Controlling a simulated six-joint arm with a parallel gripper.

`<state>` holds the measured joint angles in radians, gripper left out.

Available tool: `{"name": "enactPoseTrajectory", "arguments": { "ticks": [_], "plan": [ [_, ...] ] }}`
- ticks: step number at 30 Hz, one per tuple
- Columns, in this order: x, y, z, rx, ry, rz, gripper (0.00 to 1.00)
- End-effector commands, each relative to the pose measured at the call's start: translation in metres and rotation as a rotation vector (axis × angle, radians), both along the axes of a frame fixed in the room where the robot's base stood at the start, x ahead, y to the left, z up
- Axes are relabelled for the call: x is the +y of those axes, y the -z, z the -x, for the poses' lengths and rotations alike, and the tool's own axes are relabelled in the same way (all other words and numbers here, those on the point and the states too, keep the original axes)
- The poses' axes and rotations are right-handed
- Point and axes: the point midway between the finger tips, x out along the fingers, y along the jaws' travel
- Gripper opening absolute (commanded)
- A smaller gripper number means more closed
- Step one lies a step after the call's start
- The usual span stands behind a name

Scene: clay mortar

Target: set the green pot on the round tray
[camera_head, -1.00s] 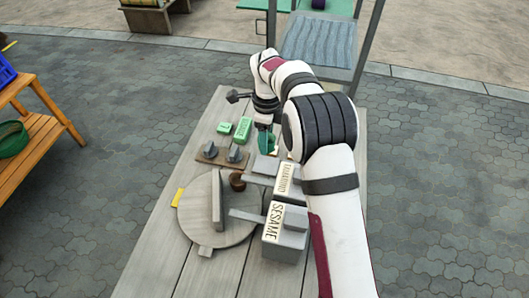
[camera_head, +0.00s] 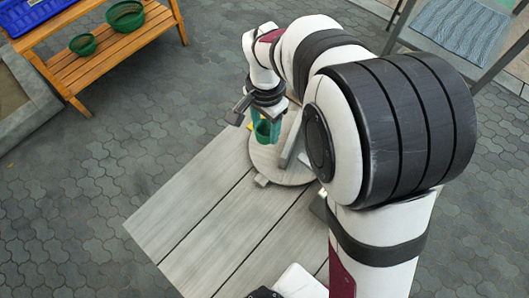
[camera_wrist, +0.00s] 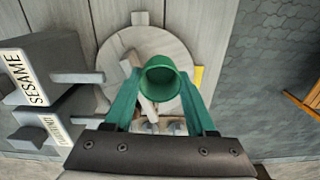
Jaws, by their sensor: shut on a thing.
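My gripper (camera_head: 263,117) has green fingers and is shut on the green pot (camera_head: 266,131). In the wrist view the pot (camera_wrist: 161,84) shows its open mouth between the two fingertips, roughly upright. The round tray (camera_head: 283,173) is a pale disc with small tabs on the table. It also shows in the wrist view (camera_wrist: 150,40), behind the pot. The pot overlaps the tray in both views, and I cannot tell the gap below it. A grey upright slab (camera_head: 293,143) stands on the tray. My arm hides part of the tray's right side.
In the wrist view, grey boxes labelled SESAME (camera_wrist: 24,77) and a second label (camera_wrist: 38,133) stand left of the tray. A yellow piece (camera_wrist: 197,76) lies at its right. The near plank table (camera_head: 205,215) is largely clear. An orange bench (camera_head: 110,45) stands apart.

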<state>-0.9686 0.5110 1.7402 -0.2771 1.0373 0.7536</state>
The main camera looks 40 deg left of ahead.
Motion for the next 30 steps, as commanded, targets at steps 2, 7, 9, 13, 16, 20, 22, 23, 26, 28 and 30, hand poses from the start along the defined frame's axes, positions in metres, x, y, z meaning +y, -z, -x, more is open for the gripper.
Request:
{"name": "enactPoseTrajectory", "arguments": {
  "ticks": [2,7,9,13,16,20,22,23,26,28,30],
  "plan": [
    [-0.001,0.018,0.005,0.004,-0.025,0.005,0.04],
    [-0.001,0.055,0.004,0.002,-0.024,0.004,0.04],
    [-0.001,0.069,0.004,0.003,-0.023,0.005,0.04],
    [0.0,0.093,0.003,0.002,-0.022,0.003,0.04],
    [0.0,0.098,0.003,0.001,-0.021,0.001,0.04],
    [0.0,0.098,0.003,0.0,-0.02,0.001,0.04],
    [0.0,0.098,0.003,0.001,-0.02,0.001,0.04],
    [0.0,0.099,0.003,0.001,-0.02,0.001,0.04],
    [0.0,0.1,0.003,0.001,-0.02,0.001,0.65],
    [0.0,0.1,0.003,0.001,-0.02,0.001,0.68],
    [0.0,0.1,0.003,0.001,-0.02,0.001,0.68]
  ]
}}
